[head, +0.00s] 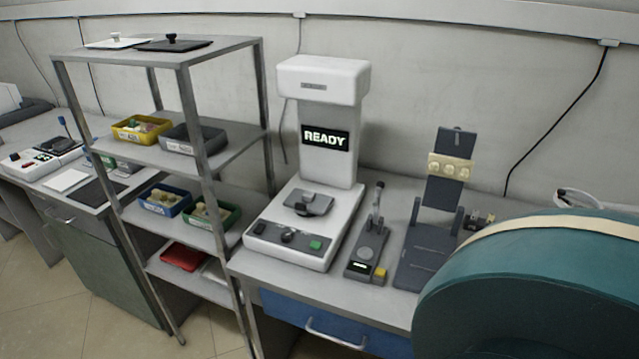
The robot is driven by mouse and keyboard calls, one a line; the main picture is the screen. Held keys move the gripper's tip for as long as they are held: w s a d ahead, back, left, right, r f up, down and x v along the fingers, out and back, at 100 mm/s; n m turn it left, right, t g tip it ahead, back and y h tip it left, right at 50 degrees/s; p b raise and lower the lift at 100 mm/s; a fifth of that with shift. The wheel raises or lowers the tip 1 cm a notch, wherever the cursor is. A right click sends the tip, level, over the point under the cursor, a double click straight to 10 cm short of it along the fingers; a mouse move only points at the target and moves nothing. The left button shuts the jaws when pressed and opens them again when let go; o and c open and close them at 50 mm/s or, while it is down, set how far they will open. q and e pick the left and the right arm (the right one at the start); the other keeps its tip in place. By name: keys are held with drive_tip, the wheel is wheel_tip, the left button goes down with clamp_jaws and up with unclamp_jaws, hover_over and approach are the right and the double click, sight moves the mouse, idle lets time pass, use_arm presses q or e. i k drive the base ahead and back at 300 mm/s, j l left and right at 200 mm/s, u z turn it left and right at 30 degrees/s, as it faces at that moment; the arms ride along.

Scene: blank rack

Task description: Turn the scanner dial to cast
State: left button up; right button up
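The scanner (336,172) is a tall white machine on the right-hand counter. Its screen (325,138) reads "READY". A dark holder (309,203) sits on its base. The dark front panel carries a small knob (260,227) at the left, a round dark dial (288,237) in the middle and a green button (316,245) at the right. The dial's setting and any labels are too small to read. Neither of my grippers is in the head view.
A metal rack (187,106) with coloured trays stands left of the scanner. A grey lever device (368,254) and a dark stand (428,245) are to its right. A large teal padded object (540,290) fills the lower right. Floor shows at the lower left.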

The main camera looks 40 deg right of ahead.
sight(286, 237)
drive_tip(key=z, duration=1.15)
drive_tip(key=k+z, duration=0.15)
drive_tip(key=i+j, duration=0.05)
